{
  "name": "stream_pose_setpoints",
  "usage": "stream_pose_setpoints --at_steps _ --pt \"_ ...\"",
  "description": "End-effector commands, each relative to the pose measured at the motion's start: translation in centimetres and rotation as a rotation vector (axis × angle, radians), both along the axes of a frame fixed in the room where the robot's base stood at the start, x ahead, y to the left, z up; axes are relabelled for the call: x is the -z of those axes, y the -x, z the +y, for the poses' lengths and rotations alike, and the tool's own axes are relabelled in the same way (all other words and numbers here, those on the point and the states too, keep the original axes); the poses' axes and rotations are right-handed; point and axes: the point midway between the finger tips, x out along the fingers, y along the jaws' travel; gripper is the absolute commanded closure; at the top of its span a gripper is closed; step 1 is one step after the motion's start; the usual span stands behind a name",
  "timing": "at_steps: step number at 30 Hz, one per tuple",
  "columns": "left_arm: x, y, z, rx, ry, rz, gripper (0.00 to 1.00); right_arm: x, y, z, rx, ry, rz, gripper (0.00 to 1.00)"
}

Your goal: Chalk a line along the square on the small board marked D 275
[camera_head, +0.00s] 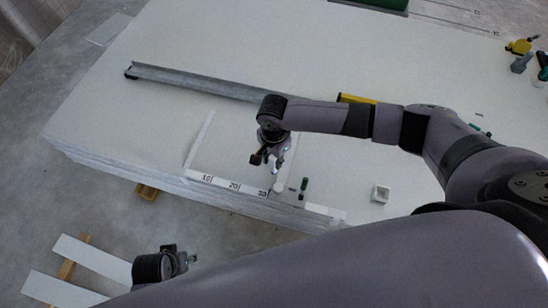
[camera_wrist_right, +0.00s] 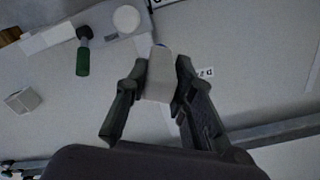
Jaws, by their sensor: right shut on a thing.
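My right gripper (camera_head: 277,166) is above the front part of a large pale panel (camera_head: 330,60). In the right wrist view its fingers (camera_wrist_right: 158,88) are shut on a pale block-like piece (camera_wrist_right: 158,75), likely the chalk, with a bluish far end. A flat white square (camera_head: 228,186) lies along the panel's front edge, with 10, 20 and 30 printed on it; a thin white strip (camera_head: 199,138) runs back from its left end. A small mark with a D (camera_wrist_right: 207,72) shows beside the fingers; its number is unreadable. My left gripper (camera_head: 188,259) is off the panel, low left; its jaws are unclear.
A long metal bar (camera_head: 195,81) lies behind the square. A green-handled tool (camera_head: 303,186) and a round white piece (camera_head: 278,187) lie near the front edge. A small white box (camera_head: 380,194) stands to the right. Boards (camera_head: 90,259) lie on the floor at left.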

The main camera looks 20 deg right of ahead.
Motion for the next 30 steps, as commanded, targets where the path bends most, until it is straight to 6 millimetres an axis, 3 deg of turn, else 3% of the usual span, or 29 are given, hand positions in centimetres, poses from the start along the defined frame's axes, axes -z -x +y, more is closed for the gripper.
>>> stream_pose_setpoints --at_steps 17,30 --pt "-5.7 -0.7 0.0 -0.005 0.002 -0.034 0.54 1.6 0.0 0.0 0.001 0.001 0.0 0.99" --pt "-10.0 -0.1 0.2 -0.01 0.003 -0.061 0.54 3.3 0.0 0.0 0.0 0.001 0.0 0.99"
